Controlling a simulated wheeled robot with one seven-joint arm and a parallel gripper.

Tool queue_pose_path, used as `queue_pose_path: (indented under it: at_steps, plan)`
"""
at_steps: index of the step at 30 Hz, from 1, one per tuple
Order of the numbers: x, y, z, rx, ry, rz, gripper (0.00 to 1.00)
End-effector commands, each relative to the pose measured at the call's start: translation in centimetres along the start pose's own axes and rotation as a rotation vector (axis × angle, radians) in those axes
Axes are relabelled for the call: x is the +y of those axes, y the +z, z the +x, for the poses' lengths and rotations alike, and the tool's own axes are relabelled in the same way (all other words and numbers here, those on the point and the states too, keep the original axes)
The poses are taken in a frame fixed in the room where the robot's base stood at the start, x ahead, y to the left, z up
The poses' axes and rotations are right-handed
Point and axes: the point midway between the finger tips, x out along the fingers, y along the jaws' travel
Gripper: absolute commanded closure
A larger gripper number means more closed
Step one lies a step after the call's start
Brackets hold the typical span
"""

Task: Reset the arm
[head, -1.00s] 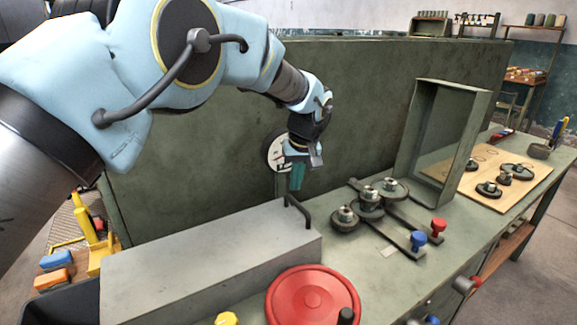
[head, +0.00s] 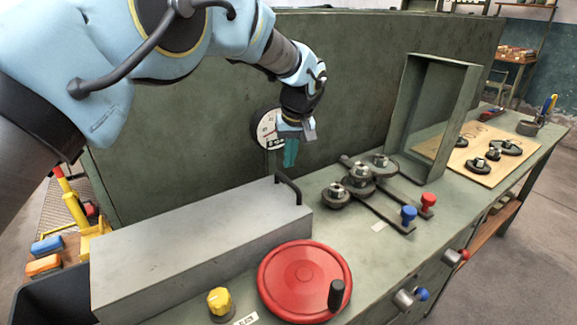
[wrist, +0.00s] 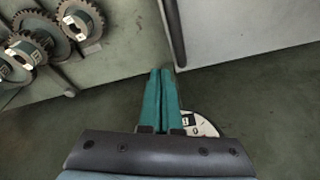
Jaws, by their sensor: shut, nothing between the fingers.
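My gripper (head: 290,153) hangs above the bench in front of the green back panel (head: 180,120), with its teal fingers pointing down. In the wrist view the two teal fingers (wrist: 163,95) are together, with nothing between them. The gripper is behind the black handle (head: 289,187) of the long grey box (head: 200,245) and partly covers the round white dial (head: 266,128) on the panel.
Gears (head: 360,180) with a blue-knobbed lever (head: 408,214) and a red-knobbed lever (head: 428,200) lie right of the gripper. An open green frame (head: 410,120) stands behind them. A red handwheel (head: 303,272) and yellow knob (head: 219,300) are in front. A wooden board (head: 480,165) holds more gears.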

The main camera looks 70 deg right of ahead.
Motion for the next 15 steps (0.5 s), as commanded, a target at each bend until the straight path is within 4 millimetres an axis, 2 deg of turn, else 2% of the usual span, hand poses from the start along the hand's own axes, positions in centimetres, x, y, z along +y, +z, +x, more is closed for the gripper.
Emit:
queue_pose_path:
  at_steps: [9,15]
  plan:
    - [0.1,0.1,-6.0,0.002,0.002,0.001,1.00]
    - [0.0,0.1,-8.0,0.000,0.000,0.001,1.00]
